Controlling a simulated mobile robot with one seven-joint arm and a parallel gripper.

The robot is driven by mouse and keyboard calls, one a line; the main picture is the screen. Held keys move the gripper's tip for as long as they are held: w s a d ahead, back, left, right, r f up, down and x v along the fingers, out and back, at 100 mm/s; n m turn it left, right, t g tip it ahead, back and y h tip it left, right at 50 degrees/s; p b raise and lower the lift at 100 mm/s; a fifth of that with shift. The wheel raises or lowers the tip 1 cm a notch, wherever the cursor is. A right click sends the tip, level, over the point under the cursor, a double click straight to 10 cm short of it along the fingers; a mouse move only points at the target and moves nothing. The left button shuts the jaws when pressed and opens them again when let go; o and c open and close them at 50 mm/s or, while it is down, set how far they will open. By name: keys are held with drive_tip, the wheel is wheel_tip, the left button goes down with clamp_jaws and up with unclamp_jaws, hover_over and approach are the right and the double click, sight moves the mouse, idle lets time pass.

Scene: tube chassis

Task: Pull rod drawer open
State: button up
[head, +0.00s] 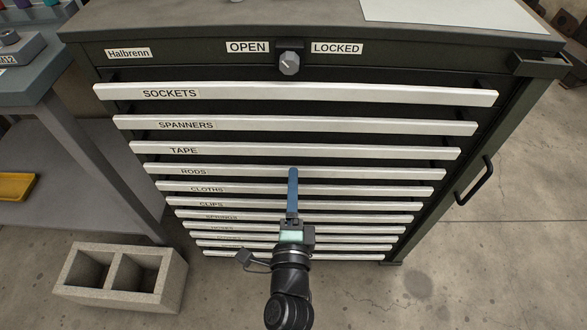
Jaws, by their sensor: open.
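The dark tool cabinet (300,72) fills the middle of the head view, with several drawers, each with a long pale handle bar and a label. The rods drawer (232,173) is fourth from the top, and its front sits in line with its neighbours. My gripper (293,172) is in front of the cabinet, its blue fingers overlapping the rods handle in the picture. The jaws are open. From this angle I cannot tell whether the fingers touch the bar or straddle it. The lock knob (289,63) sits between the labels OPEN and LOCKED, its exact setting unclear.
A concrete block (165,278) stands on the floor at the lower left. A grey workbench (60,150) with a yellow tray (16,186) is at the left. A side handle (476,181) sticks out on the cabinet's right.

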drive_tip(key=shift+w, duration=2.35)
clamp_jaws()
